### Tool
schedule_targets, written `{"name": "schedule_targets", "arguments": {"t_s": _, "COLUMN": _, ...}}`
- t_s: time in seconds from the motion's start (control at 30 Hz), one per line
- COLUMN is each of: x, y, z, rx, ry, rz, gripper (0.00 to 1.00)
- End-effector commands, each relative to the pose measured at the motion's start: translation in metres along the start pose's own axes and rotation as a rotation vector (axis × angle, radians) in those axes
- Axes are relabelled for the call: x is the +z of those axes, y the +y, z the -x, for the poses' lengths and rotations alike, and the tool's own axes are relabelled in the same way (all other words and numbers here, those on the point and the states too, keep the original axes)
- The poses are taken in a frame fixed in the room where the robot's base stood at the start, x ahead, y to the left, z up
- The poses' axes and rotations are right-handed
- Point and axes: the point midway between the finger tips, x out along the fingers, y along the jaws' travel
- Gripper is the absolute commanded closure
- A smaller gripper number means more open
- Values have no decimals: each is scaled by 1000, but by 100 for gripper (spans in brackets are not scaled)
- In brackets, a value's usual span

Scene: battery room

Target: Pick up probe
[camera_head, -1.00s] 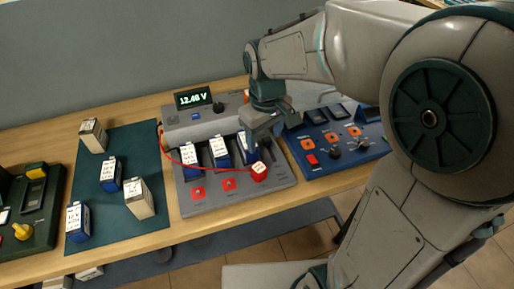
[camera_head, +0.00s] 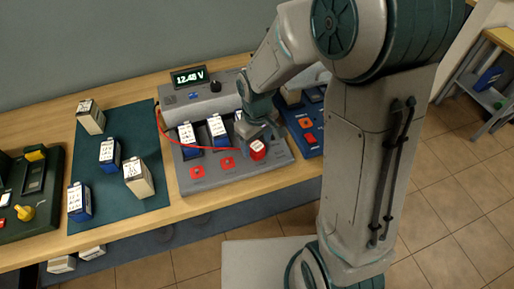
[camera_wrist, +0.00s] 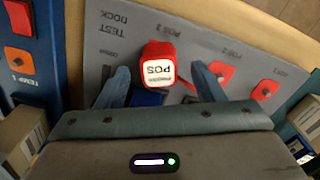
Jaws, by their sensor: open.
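The probe (camera_head: 257,149) is a red block with a white label, on the front right of the grey test dock (camera_head: 205,176). A red cable runs from it to the dock's left side. In the wrist view the probe (camera_wrist: 158,68) shows its "PROBE POS" label upside down. My gripper (camera_head: 254,132) is over the dock, close behind the probe. In the wrist view my gripper (camera_wrist: 161,72) is open, with one blue finger on each side of the probe and a visible gap to both. I cannot tell whether the fingertips are level with it.
Blue-and-white batteries (camera_head: 218,130) stand in the dock slots; a display (camera_head: 189,76) reads 12.48 V. Several batteries stand on the green mat (camera_head: 124,203) at left. A blue panel (camera_head: 306,122) adjoins the dock at right.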

Motion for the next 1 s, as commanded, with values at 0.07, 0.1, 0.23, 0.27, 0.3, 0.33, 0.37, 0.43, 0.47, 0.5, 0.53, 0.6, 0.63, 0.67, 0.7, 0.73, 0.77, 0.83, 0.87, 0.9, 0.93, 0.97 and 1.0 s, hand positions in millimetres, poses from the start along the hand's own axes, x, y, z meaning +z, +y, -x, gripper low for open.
{"name": "schedule_targets", "arguments": {"t_s": 0.07, "x": 1, "y": 1, "z": -10, "rx": -2, "ry": -5, "rz": 0, "gripper": 38}}
{"name": "schedule_targets", "arguments": {"t_s": 0.1, "x": 1, "y": 0, "z": -16, "rx": -2, "ry": -4, "rz": 0, "gripper": 38}}
{"name": "schedule_targets", "arguments": {"t_s": 0.23, "x": 0, "y": 1, "z": -27, "rx": -1, "ry": -2, "rz": -1, "gripper": 38}}
{"name": "schedule_targets", "arguments": {"t_s": 0.27, "x": 0, "y": 1, "z": -29, "rx": -2, "ry": -2, "rz": -1, "gripper": 38}}
{"name": "schedule_targets", "arguments": {"t_s": 0.3, "x": 0, "y": 1, "z": -30, "rx": -1, "ry": -2, "rz": -1, "gripper": 38}}
{"name": "schedule_targets", "arguments": {"t_s": 0.33, "x": 0, "y": 1, "z": -31, "rx": -1, "ry": -1, "rz": -1, "gripper": 38}}
{"name": "schedule_targets", "arguments": {"t_s": 0.37, "x": 0, "y": 1, "z": -31, "rx": -1, "ry": -1, "rz": -1, "gripper": 38}}
{"name": "schedule_targets", "arguments": {"t_s": 0.43, "x": 0, "y": 1, "z": -31, "rx": -1, "ry": 0, "rz": -1, "gripper": 38}}
{"name": "schedule_targets", "arguments": {"t_s": 0.47, "x": 0, "y": 1, "z": -31, "rx": -1, "ry": 0, "rz": -1, "gripper": 38}}
{"name": "schedule_targets", "arguments": {"t_s": 0.5, "x": 0, "y": 1, "z": -31, "rx": -1, "ry": 0, "rz": -1, "gripper": 38}}
{"name": "schedule_targets", "arguments": {"t_s": 0.53, "x": 0, "y": 1, "z": -31, "rx": -1, "ry": 0, "rz": -1, "gripper": 41}}
{"name": "schedule_targets", "arguments": {"t_s": 0.6, "x": 0, "y": 1, "z": -31, "rx": -1, "ry": 0, "rz": -1, "gripper": 60}}
{"name": "schedule_targets", "arguments": {"t_s": 0.63, "x": 0, "y": 1, "z": -30, "rx": -1, "ry": 0, "rz": -1, "gripper": 69}}
{"name": "schedule_targets", "arguments": {"t_s": 0.67, "x": 0, "y": 1, "z": -30, "rx": -1, "ry": 0, "rz": -1, "gripper": 77}}
{"name": "schedule_targets", "arguments": {"t_s": 0.7, "x": 0, "y": 1, "z": -30, "rx": -1, "ry": 0, "rz": -1, "gripper": 87}}
{"name": "schedule_targets", "arguments": {"t_s": 0.73, "x": 0, "y": 1, "z": -30, "rx": -1, "ry": 0, "rz": -1, "gripper": 87}}
{"name": "schedule_targets", "arguments": {"t_s": 0.77, "x": 0, "y": 1, "z": -30, "rx": -1, "ry": 0, "rz": -1, "gripper": 87}}
{"name": "schedule_targets", "arguments": {"t_s": 0.83, "x": 0, "y": 1, "z": -30, "rx": -1, "ry": 0, "rz": -1, "gripper": 91}}
{"name": "schedule_targets", "arguments": {"t_s": 0.87, "x": 0, "y": 1, "z": -30, "rx": -1, "ry": 0, "rz": -1, "gripper": 91}}
{"name": "schedule_targets", "arguments": {"t_s": 0.9, "x": 0, "y": 1, "z": -30, "rx": -1, "ry": 0, "rz": -1, "gripper": 91}}
{"name": "schedule_targets", "arguments": {"t_s": 0.93, "x": 0, "y": 1, "z": -30, "rx": 0, "ry": 0, "rz": -1, "gripper": 91}}
{"name": "schedule_targets", "arguments": {"t_s": 0.97, "x": 0, "y": 1, "z": -30, "rx": 0, "ry": 0, "rz": -1, "gripper": 91}}
{"name": "schedule_targets", "arguments": {"t_s": 1.0, "x": 0, "y": 1, "z": -30, "rx": 0, "ry": 0, "rz": -1, "gripper": 91}}
